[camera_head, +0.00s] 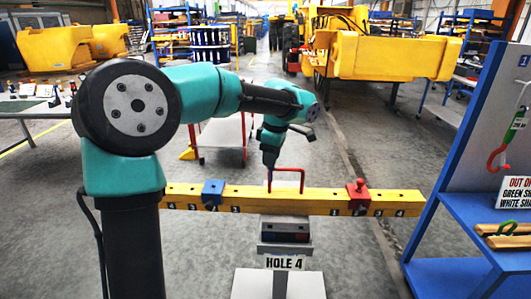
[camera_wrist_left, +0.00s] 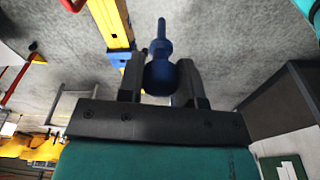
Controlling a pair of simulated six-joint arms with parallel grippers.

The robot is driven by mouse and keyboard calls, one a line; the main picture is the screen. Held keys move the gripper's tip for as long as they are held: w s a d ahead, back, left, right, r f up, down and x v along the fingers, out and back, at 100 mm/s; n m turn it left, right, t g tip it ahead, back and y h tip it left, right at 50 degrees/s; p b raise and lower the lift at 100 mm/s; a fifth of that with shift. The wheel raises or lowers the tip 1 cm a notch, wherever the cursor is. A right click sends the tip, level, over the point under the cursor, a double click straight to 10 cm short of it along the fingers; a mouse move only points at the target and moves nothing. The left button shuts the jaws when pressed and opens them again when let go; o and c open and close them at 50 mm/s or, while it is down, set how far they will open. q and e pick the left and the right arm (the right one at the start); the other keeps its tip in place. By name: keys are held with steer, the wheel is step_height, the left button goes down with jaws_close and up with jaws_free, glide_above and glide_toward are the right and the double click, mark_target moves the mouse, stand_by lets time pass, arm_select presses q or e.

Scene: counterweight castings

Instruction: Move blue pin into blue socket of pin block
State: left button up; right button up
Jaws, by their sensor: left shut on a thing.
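My left gripper (camera_wrist_left: 160,85) is shut on a blue pin (camera_wrist_left: 159,72), which has a round body and a thin tip pointing away from the gripper. In the head view my left gripper (camera_head: 269,172) is above the yellow beam, left of its middle, and the pin is too small to make out clearly. A blue block (camera_head: 213,192) sits on the beam's left part; it also shows in the wrist view (camera_wrist_left: 119,56), left of the pin and apart from it. A grey block (camera_head: 286,227) with a dark front stands below the beam; I cannot tell whether it holds the blue socket. My right gripper is out of view.
A "HOLE 4" sign (camera_head: 284,263) hangs below. A blue shelf (camera_head: 470,212) stands right.

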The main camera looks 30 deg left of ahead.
arm_select(q)
steer(key=shift+f, duration=0.15)
step_height(320, 180, down, 24)
stand_by(5.6)
steer(key=shift+f, duration=0.1)
steer(key=o, duration=1)
steer(key=shift+o, duration=0.2)
